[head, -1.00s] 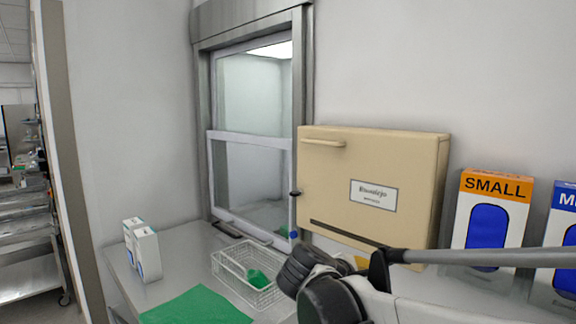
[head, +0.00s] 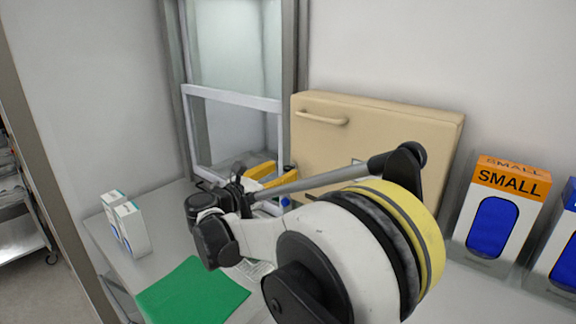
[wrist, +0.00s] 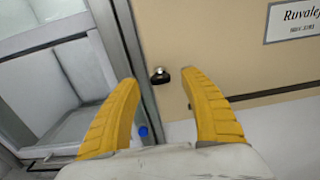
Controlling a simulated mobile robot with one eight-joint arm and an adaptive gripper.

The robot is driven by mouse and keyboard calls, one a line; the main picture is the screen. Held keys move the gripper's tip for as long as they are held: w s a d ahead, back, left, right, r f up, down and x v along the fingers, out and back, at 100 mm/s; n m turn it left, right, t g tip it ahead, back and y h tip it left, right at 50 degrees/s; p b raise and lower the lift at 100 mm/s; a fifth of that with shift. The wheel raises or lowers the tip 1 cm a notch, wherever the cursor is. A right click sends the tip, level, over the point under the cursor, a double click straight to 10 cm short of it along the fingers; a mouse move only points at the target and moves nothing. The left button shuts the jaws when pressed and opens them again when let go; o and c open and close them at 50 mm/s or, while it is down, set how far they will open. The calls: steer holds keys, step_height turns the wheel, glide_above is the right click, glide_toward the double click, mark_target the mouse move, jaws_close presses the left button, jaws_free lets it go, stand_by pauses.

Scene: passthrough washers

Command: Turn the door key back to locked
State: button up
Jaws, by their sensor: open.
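The beige wall cabinet (head: 390,115) has a long handle and a label on its door. In the wrist view a small dark key or knob (wrist: 160,75) sits near the left edge of the cabinet front (wrist: 220,40). My gripper (wrist: 158,76) has its two yellow fingers apart, and the key appears between the fingertips with nothing gripped. I cannot tell how far ahead of the tips it is, nor which way it is turned. In the head view my gripper (head: 266,177) is at the cabinet's left side, partly behind my arm.
A framed pass-through window (head: 235,105) stands left of the cabinet. A small blue object (head: 285,202) is below. An orange-topped glove box (head: 500,212) stands right. My arm hides most of the basket.

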mark_target(290, 168)
steer(key=shift+x, duration=1.5)
jaws_close()
